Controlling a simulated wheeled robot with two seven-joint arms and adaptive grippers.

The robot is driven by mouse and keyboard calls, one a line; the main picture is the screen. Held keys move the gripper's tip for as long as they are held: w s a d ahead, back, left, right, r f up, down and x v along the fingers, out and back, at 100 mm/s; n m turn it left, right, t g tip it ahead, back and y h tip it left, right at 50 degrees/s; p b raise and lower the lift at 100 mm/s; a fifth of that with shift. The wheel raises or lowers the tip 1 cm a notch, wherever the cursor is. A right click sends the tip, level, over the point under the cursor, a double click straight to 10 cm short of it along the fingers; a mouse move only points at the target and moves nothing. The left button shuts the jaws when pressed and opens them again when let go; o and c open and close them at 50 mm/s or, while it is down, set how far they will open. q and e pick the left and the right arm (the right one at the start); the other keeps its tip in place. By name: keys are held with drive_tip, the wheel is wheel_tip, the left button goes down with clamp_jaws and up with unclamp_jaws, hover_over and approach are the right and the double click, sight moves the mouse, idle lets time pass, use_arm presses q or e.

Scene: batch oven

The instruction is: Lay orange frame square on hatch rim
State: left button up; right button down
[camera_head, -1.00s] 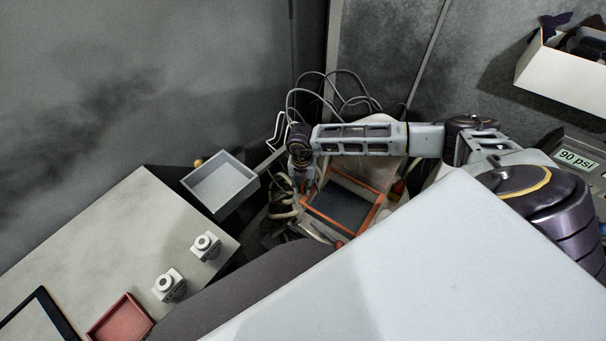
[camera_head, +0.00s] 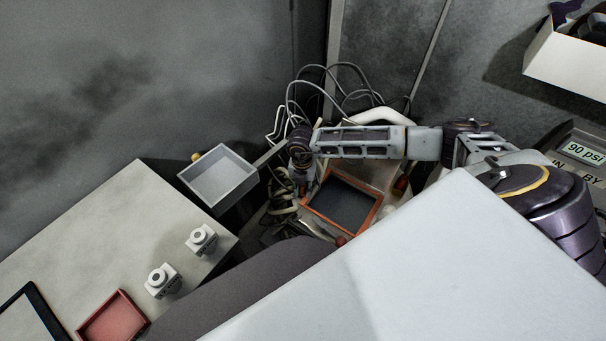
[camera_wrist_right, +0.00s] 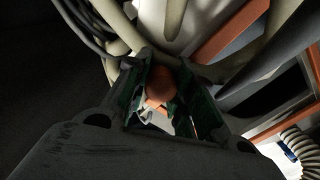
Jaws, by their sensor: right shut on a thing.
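The orange frame (camera_head: 357,181) surrounds a dark panel on the pale hatch area in the head view. Part of its orange bar shows at the upper right of the wrist view (camera_wrist_right: 232,32). My right gripper (camera_head: 303,187) is at the frame's left corner. In the wrist view my right gripper (camera_wrist_right: 162,92) is shut on a rounded orange piece, which appears to belong to the frame. A pale hatch rim (camera_wrist_right: 275,113) borders the dark panel there. I cannot tell whether the frame touches the rim all round. My left gripper is not in view.
Cables (camera_head: 345,90) loop behind the gripper, and pale hoses cross close above it in the wrist view. A grey tray (camera_head: 248,186) stands left of the hatch. A large white surface (camera_head: 420,270) fills the front right. Small white devices and a red tray (camera_head: 112,318) are on the left table.

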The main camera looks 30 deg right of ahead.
idle(0.3)
drive_tip(key=shift+f+b, duration=0.4)
drive_tip(key=shift+f, duration=0.2)
idle(0.9)
drive_tip(key=c, duration=1.1)
unclamp_jaws()
drive_tip(key=shift+c, duration=0.2)
drive_tip(key=shift+w+a+r, duration=0.1)
drive_tip(key=shift+r, duration=5.9)
